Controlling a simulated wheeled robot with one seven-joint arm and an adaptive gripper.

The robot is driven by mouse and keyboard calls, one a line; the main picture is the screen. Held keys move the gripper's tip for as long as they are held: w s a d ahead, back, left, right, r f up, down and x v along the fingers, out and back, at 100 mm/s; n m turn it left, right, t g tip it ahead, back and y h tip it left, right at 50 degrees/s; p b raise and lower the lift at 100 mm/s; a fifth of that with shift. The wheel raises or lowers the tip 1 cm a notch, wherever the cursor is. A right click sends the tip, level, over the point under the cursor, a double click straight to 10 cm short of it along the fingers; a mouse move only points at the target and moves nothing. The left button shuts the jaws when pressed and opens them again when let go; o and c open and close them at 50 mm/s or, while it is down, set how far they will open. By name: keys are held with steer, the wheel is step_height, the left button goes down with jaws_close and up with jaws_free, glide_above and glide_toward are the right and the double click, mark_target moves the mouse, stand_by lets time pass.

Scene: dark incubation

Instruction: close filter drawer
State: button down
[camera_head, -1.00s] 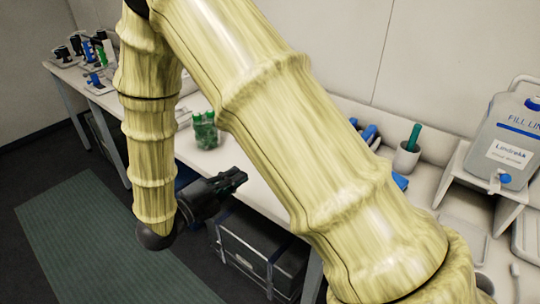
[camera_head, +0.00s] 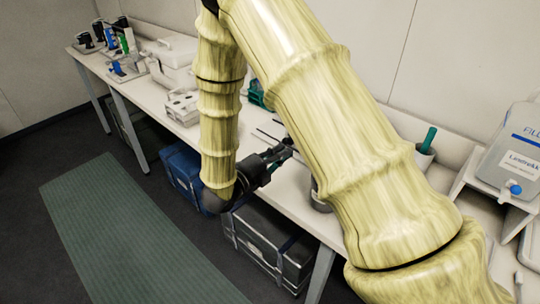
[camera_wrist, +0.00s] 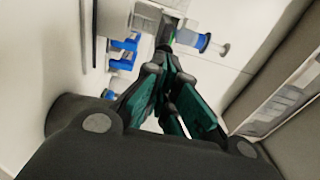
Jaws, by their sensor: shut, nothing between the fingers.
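My gripper (camera_head: 284,151) is in front of and over the front edge of the bench in the head view, its fingers pointing to the right. In the wrist view my gripper (camera_wrist: 167,64) has its dark fingers with green pads drawn together, with nothing held. I cannot make out the filter drawer with certainty. A pale grey device (camera_wrist: 158,14) stands beyond the fingertips in the wrist view. A blue and white cylinder with a grey end (camera_wrist: 204,42) sits at its right, close to the fingertips in the picture; I cannot tell whether they touch.
The white bench (camera_head: 262,122) runs along the wall. A white case (camera_head: 174,66) and a white rack (camera_head: 183,106) stand on it at left; a grey jerrycan (camera_head: 512,150) stands at right. A black case (camera_head: 268,243) and a blue box (camera_head: 183,172) are below. The floor mat (camera_head: 125,235) is clear.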

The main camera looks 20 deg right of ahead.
steer(key=shift+p+x, duration=0.3)
steer(key=shift+x, duration=0.7)
steer(key=b+x, duration=0.1)
steer(key=x, duration=0.1)
steer(key=b+x, duration=0.1)
steer(key=x, duration=0.2)
steer(key=b+x, duration=0.1)
steer(key=x, duration=0.1)
steer(key=shift+w+d+f+b, duration=0.25)
steer(key=shift+w+d+b, duration=0.05)
steer(key=shift+w+b, duration=0.1)
steer(key=shift+d+r, duration=0.2)
steer(key=shift+r, duration=0.05)
